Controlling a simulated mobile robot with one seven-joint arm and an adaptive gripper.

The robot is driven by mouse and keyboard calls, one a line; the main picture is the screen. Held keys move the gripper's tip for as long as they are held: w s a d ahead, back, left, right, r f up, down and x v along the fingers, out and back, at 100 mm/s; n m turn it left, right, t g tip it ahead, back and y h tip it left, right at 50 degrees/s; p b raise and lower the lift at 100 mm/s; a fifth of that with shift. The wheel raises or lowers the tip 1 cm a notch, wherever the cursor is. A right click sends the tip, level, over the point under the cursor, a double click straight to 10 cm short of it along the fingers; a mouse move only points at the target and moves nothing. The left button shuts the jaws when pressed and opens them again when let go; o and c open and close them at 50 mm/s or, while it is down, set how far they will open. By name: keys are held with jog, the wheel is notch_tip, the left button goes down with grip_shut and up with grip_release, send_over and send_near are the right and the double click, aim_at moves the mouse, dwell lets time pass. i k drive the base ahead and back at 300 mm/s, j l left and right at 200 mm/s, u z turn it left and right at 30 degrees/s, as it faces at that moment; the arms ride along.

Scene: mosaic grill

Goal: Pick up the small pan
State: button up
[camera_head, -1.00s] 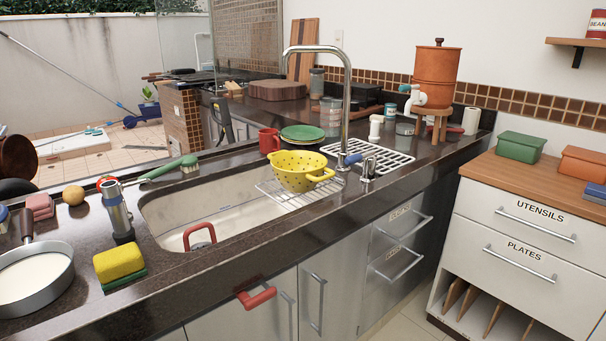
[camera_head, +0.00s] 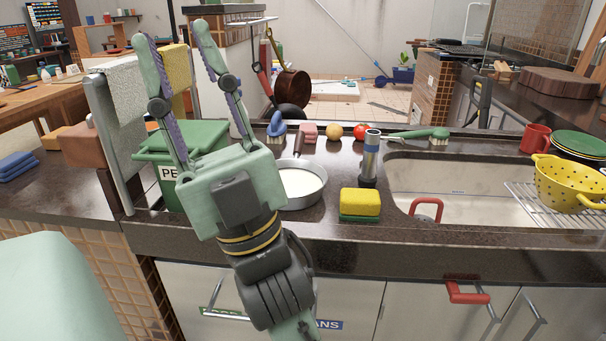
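A small grey pan (camera_head: 310,198) with a pale inside sits on the dark counter, left of the sink. Its dark handle points to the back. My gripper (camera_head: 172,40) is raised in the left of the view with its two fingers spread wide and pointing up. It holds nothing. The gripper's body overlaps the left edge of the pan in the picture; I cannot tell how far apart they are. A brown pan (camera_head: 291,90) hangs behind the counter, with another dark round pan (camera_head: 290,113) below it.
A yellow and green sponge (camera_head: 360,203) and a metal flashlight-like cylinder (camera_head: 370,160) stand right of the pan. A green bin (camera_head: 160,160) stands left. The sink (camera_head: 455,205) is right.

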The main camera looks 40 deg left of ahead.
aim_at(304, 181)
jog(key=u, duration=1.3)
jog(key=i+j, duration=0.1)
jog(key=j, duration=0.3)
jog(key=i+j, duration=0.1)
jog(key=j, duration=0.35)
jog(key=j+z, duration=0.8)
jog(key=l+z, duration=0.1)
jog(key=z, duration=0.9)
jog(key=j, duration=1.25)
jog(key=k+u, duration=0.05)
jog(key=k, duration=0.05)
